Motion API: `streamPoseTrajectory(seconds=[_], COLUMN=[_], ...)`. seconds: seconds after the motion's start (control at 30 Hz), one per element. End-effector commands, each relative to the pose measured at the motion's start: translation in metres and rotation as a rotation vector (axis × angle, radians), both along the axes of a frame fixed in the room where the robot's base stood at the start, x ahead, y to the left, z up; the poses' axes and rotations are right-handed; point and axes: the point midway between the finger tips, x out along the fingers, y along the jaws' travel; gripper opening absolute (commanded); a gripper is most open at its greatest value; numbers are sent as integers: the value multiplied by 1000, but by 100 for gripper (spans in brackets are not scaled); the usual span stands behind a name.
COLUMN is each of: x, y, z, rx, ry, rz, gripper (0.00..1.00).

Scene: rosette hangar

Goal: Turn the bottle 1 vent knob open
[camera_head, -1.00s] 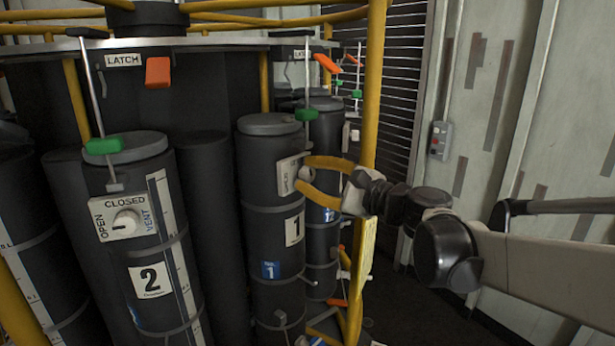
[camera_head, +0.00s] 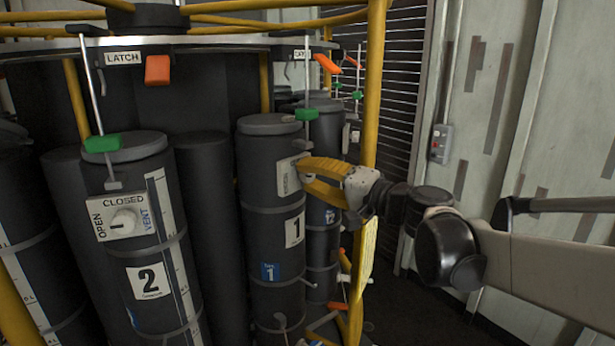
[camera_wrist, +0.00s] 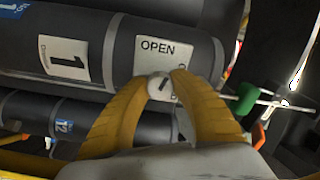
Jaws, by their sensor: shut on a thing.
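Bottle 1 (camera_head: 270,210) is a dark upright cylinder with a "1" label, left of my gripper in the head view. Its white vent plate (camera_head: 287,178) is partly hidden by my gripper; the wrist view shows the word OPEN on the plate (camera_wrist: 158,50). The round white vent knob (camera_wrist: 160,87) has a dark pointer mark and sits between my yellow fingertips. My gripper (camera_head: 303,172) is shut on the knob, and its two fingers (camera_wrist: 162,88) also show in the wrist view.
Bottle 2 (camera_head: 150,240) stands at the left with its own vent knob (camera_head: 124,222). A yellow post (camera_head: 374,80) rises close to my wrist. Green-handled (camera_head: 306,115) and orange latch levers (camera_head: 157,70) hang above. A grey wall is at the right.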

Motion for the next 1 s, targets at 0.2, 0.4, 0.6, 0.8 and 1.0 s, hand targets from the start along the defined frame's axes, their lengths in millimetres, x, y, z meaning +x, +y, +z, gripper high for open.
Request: streamPoseTrajectory(seconds=[0.2,0.4,0.6,0.8,1.0], x=[0,0,0,0,0], y=[0,0,0,0,0], z=[0,0,0,0,0], rx=[-102,-165,-198,-207,-207], ry=[-117,-190,-228,-239,-239], rz=[0,0,0,0,0], gripper=[0,0,0,0,0])
